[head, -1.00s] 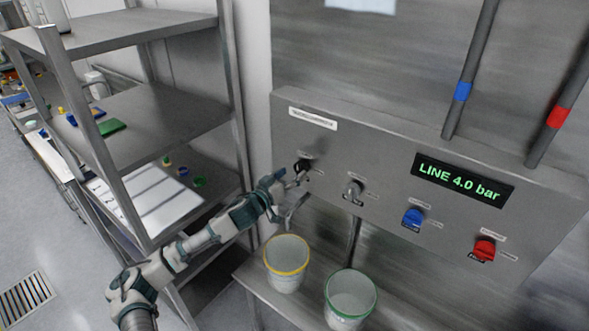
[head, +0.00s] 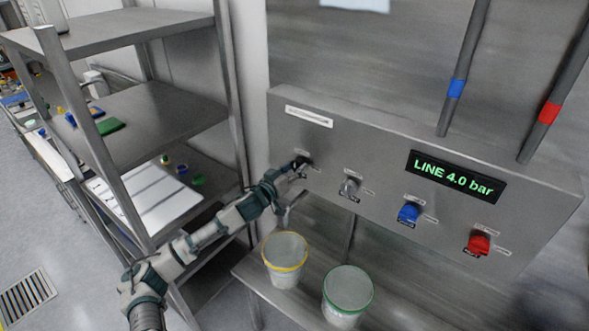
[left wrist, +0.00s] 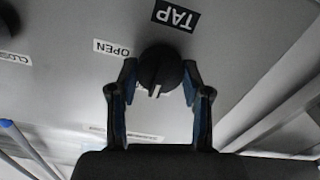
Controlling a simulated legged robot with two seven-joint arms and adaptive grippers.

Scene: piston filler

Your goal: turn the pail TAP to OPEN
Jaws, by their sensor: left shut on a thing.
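The black TAP knob (head: 304,160) is the leftmost knob on the steel panel. In the left wrist view the knob (left wrist: 160,68) is round and dark with a pale pointer mark on the side toward my gripper. My left gripper (left wrist: 158,84) is shut on the knob, one finger at each side. In the head view this gripper (head: 296,170) partly covers the knob. My right gripper is not in view.
A grey knob (head: 349,187), a blue knob (head: 408,212) and a red knob (head: 479,243) sit to the right on the panel. A yellow-rimmed pail (head: 285,262) and a green-rimmed pail (head: 347,294) stand below. A steel shelf rack (head: 237,100) is close on the left.

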